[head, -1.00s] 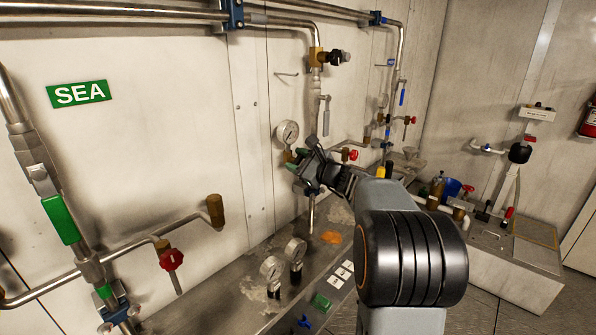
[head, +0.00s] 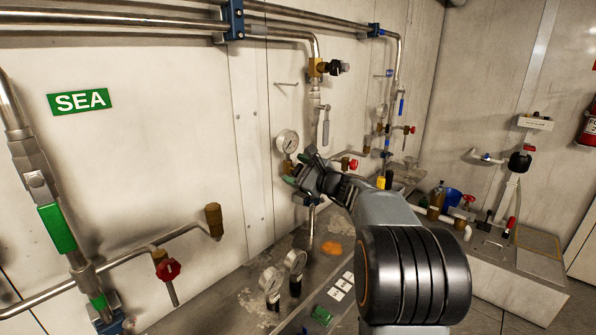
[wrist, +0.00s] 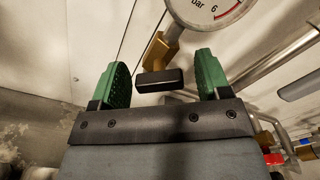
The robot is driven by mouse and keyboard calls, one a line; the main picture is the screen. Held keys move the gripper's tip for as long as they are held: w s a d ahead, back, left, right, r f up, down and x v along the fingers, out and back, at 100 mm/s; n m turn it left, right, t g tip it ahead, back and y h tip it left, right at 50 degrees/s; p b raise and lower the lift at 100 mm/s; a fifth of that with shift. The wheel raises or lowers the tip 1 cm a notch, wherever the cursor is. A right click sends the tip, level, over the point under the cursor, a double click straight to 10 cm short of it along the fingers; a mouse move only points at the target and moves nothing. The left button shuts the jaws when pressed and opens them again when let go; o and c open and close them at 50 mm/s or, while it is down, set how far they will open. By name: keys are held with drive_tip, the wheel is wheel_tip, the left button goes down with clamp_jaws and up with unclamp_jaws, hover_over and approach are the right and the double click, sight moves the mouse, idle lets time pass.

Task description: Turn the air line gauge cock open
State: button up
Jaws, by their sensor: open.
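The air line gauge (head: 287,141) is a round white dial on the wall pipework, and its lower rim with "bar" and "6" shows in the wrist view (wrist: 215,8). Below it is a brass cock body (wrist: 160,50) with a black handle (wrist: 158,80). My gripper (head: 300,170) is at the wall just below the gauge. In the wrist view my gripper (wrist: 160,85) is open, with one green fingertip on each side of the black handle. Gaps show between the handle and both fingers. In the head view my gripper hides most of the cock.
Two loose gauges (head: 283,272) stand on the bench (head: 235,305) below. A vertical pipe with a grey lever (head: 326,125) is right of the gauge, and a red-handled valve (head: 353,164) is beyond my gripper. Pipes (wrist: 275,65) run close on the right in the wrist view.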

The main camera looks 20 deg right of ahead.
drive_tip(key=b+v, duration=0.1)
drive_tip(key=v, duration=1.2)
drive_tip(key=shift+s, duration=0.4)
drive_tip(key=shift+d+r, duration=0.1)
drive_tip(key=shift+r, duration=0.05)
drive_tip(key=a+r+m+g+h+p, duration=0.15)
drive_tip(key=a+r+p, duration=0.35)
drive_tip(key=r+p, duration=0.75)
wheel_tip(320, 180, down, 8)
drive_tip(key=d+h+p, duration=0.1)
drive_tip(key=h+p, duration=0.2)
drive_tip(key=p, duration=0.1)
drive_tip(key=shift+m+g+h, duration=0.25)
drive_tip(key=shift+m+g, duration=0.1)
drive_tip(key=shift+m, duration=0.1)
drive_tip(key=p+x, duration=0.1)
drive_tip(key=x, duration=1.2)
drive_tip(key=shift+s+d+f, duration=0.1)
drive_tip(key=shift+d+f, duration=0.05)
drive_tip(key=shift+d, duration=0.05)
